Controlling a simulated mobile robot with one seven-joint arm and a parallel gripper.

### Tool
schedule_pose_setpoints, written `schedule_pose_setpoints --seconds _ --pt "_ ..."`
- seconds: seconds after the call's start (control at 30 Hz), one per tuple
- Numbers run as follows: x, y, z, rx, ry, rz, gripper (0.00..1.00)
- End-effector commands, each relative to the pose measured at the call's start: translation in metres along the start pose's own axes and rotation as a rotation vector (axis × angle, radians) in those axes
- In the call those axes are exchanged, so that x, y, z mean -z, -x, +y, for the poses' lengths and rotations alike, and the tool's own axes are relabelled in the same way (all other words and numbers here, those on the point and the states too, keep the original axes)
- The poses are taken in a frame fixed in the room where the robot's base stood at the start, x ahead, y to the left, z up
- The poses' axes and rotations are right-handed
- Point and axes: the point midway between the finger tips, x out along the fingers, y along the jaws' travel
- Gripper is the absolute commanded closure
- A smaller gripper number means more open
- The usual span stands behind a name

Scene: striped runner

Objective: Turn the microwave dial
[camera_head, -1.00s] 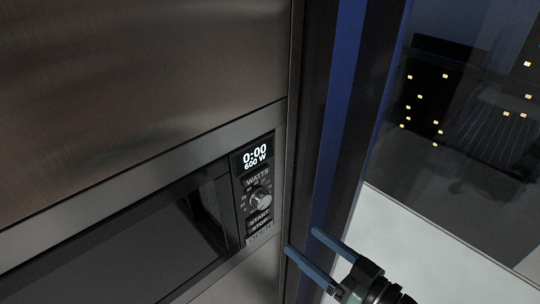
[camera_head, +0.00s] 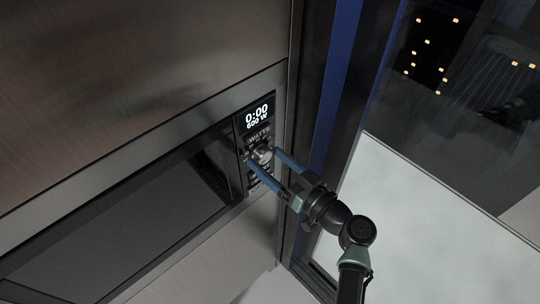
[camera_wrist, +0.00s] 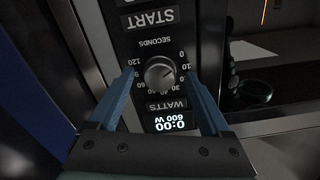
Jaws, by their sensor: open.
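The microwave (camera_head: 150,225) is built into a steel front, with a dark door and a narrow control panel at its right. The round silver dial (camera_head: 262,153) sits on that panel below a display reading 0:00 and 600 W. In the wrist view the dial (camera_wrist: 160,74) shows upside down with its scale around it. My gripper (camera_head: 262,158) is open, its two blue fingers reaching to the panel. In the wrist view the fingers (camera_wrist: 160,92) lie on either side of the dial, with gaps visible; whether a tip touches the panel I cannot tell.
The START button (camera_wrist: 150,19) is on the panel close to the dial. A dark blue upright strip (camera_head: 345,90) stands right of the microwave. A pale surface (camera_head: 410,220) and a dark area with small lights lie further right.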

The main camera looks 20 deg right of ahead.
Motion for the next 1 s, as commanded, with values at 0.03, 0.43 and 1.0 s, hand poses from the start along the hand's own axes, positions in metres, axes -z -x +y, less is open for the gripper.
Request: schedule_pose_setpoints --seconds 0.03,0.43,1.0 --pt "0.0001 -0.0025 -0.0003 0.001 -0.001 -0.001 0.18" --pt "-0.0006 -0.0038 -0.0001 0.000 -0.001 0.000 0.38" --pt "-0.0011 -0.0035 0.0001 0.000 -0.014 -0.001 1.00"
